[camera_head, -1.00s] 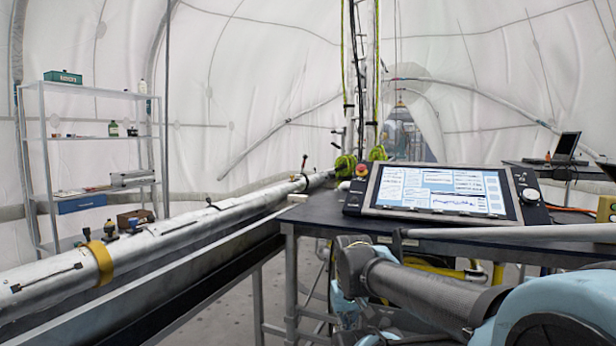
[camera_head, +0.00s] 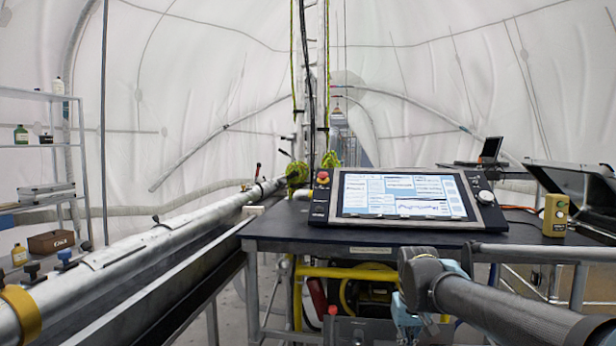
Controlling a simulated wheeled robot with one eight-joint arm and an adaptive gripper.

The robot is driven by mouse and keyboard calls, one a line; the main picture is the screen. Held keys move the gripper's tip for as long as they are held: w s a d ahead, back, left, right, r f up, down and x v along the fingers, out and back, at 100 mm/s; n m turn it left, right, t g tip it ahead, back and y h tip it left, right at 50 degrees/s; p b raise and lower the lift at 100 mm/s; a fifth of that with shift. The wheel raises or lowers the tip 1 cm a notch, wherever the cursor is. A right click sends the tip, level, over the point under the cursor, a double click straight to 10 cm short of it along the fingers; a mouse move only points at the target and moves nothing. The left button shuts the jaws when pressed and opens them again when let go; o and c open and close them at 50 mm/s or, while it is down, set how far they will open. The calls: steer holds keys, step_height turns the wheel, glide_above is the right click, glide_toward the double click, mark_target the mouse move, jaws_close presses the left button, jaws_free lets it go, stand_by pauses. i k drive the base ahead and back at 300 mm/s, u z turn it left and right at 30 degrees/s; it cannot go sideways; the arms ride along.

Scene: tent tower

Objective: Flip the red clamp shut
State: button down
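A small upright clamp lever (camera_head: 258,170) stands on the far part of the long silver tube (camera_head: 135,265). It looks dark with a hint of red and is too small to tell whether it is open or shut. It is the only thing on the tube that might be the red clamp. My arm (camera_head: 500,305) lies low at the right, in front of the dark table and far from the lever.
A dark table (camera_head: 385,238) with a touchscreen console (camera_head: 402,195) stands right of the tube. A yellow control box (camera_head: 556,215) and an open dark case (camera_head: 580,185) are at its right. A shelf (camera_head: 45,145) stands at the far left. Ropes and cables hang near the tube's far end.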

mark_target(259, 164)
steer(key=z, duration=0.8)
steer(key=k, duration=1.4)
steer(key=u, duration=1.2)
steer(key=i, duration=1.15)
